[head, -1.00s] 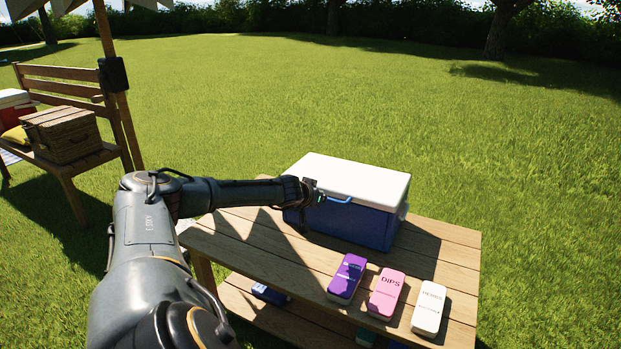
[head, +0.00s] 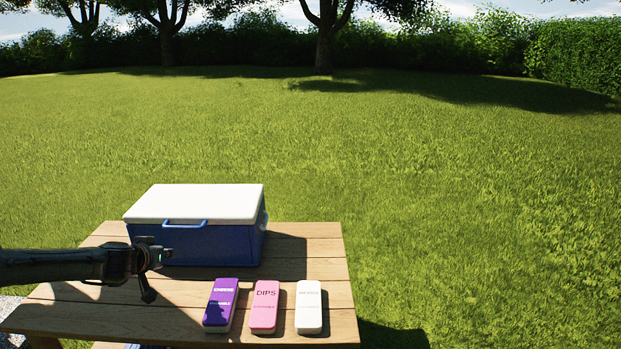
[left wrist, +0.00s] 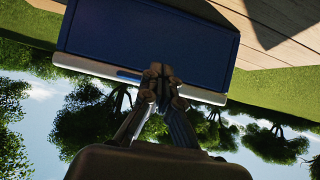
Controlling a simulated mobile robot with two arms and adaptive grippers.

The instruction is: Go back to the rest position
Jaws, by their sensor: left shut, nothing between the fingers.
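My left gripper (head: 157,260) is shut and empty. In the head view it is in front of the blue cooler, a little below its handle. In the left wrist view the closed fingers (left wrist: 163,82) show against the cooler's blue wall (left wrist: 150,32); I cannot tell the exact gap. The cooler (head: 215,244) has a white lid (head: 195,203), which is shut, and a light blue handle (head: 186,224). My right gripper is not in view.
The cooler stands at the back of a wooden table (head: 320,263). A purple box (head: 221,304), a pink box labelled DIPS (head: 265,306) and a white box (head: 309,307) lie in a row near the front. Open lawn (head: 450,200) surrounds the table.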

